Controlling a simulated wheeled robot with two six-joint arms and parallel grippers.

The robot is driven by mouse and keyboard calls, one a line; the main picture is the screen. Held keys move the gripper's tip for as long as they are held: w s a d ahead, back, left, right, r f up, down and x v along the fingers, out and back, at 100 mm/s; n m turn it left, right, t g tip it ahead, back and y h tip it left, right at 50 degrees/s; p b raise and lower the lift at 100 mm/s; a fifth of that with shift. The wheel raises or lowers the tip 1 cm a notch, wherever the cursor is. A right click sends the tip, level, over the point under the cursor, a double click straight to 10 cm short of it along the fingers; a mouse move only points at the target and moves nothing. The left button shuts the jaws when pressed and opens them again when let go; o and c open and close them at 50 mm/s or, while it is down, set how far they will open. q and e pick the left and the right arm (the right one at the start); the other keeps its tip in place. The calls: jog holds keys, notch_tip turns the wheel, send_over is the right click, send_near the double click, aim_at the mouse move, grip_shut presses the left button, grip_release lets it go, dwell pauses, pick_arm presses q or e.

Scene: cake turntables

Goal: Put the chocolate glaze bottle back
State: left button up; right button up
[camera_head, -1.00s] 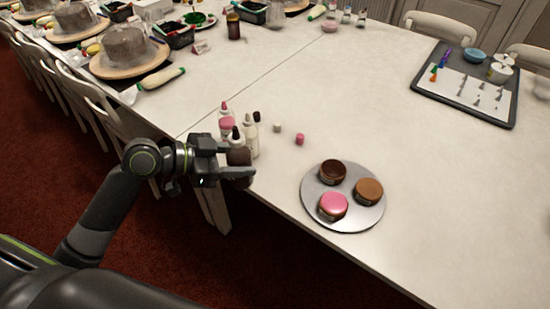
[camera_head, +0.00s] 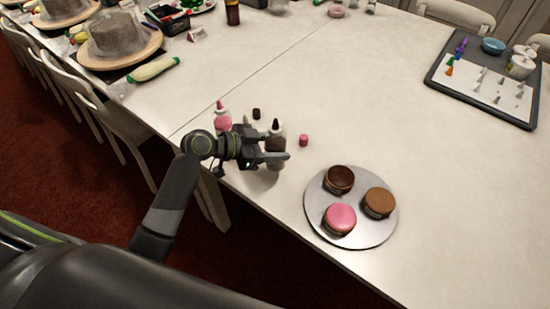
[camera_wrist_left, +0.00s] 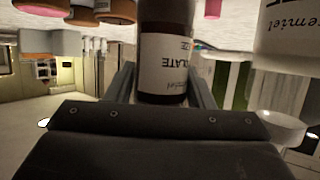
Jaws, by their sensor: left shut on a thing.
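A white bottle (camera_wrist_left: 288,32) shows close by in the wrist view. My right gripper is out of view.
A dark cap (camera_head: 256,113) and a pink cap (camera_head: 303,140) lie on the table nearby. A round plate (camera_head: 350,237) with three iced cookies sits to the right. A dark tray (camera_head: 440,88) with nozzles is at the back right. The middle of the table (camera_head: 360,100) is clear.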

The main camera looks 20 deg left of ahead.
pick_arm(q)
jog(key=shift+f, duration=2.2)
jog(key=shift+o, duration=1.1)
jog(key=shift+f, duration=0.2)
jog(key=o, duration=0.5)
jog(key=shift+r, duration=0.1)
jog(key=shift+c, duration=0.2)
jog(key=shift+r, duration=0.1)
jog(key=b+v, duration=0.1)
jog(key=v, duration=1.1)
jog(key=shift+b, duration=0.35)
